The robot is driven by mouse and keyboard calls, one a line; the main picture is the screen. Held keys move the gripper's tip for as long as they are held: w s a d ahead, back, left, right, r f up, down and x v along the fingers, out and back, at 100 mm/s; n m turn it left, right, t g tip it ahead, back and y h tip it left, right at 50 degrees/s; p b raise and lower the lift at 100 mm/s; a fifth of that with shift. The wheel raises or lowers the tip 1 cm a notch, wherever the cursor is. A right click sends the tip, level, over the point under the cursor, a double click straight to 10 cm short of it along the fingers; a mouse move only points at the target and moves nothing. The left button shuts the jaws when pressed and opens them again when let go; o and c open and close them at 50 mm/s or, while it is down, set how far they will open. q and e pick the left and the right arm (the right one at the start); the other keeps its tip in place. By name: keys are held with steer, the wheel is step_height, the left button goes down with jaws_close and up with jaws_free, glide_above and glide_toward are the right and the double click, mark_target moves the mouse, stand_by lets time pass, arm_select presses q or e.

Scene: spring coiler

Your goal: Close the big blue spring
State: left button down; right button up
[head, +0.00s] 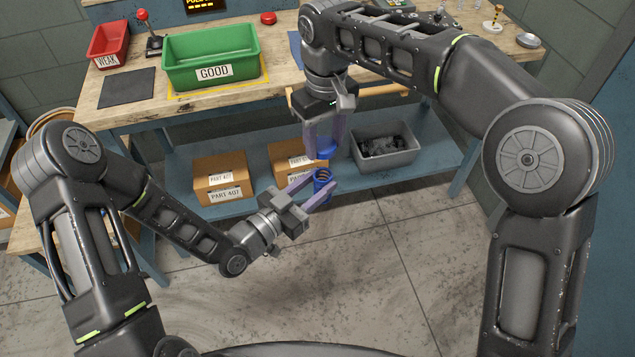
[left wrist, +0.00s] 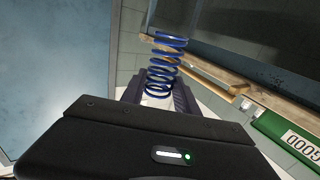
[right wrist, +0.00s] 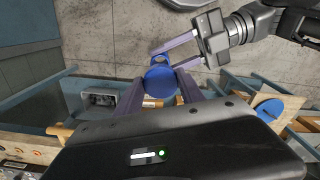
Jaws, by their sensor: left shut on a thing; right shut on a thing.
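The blue spring (left wrist: 161,74) is an open coil with gaps between its turns. My left gripper (head: 318,190) is shut on its lower part, and the spring (head: 322,176) stands up between the fingers in the head view.
Behind the grippers is a workbench (head: 128,116) with a green GOOD bin (head: 212,52), a red WEAK bin (head: 109,43) and a joystick. Its lower shelf holds cardboard boxes (head: 221,168) and a grey bin (head: 385,147). The floor in front is clear.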

mark_target(323, 186)
steer(key=shift+f, duration=2)
steer(key=shift+f, duration=0.85)
steer(key=shift+f, duration=0.6)
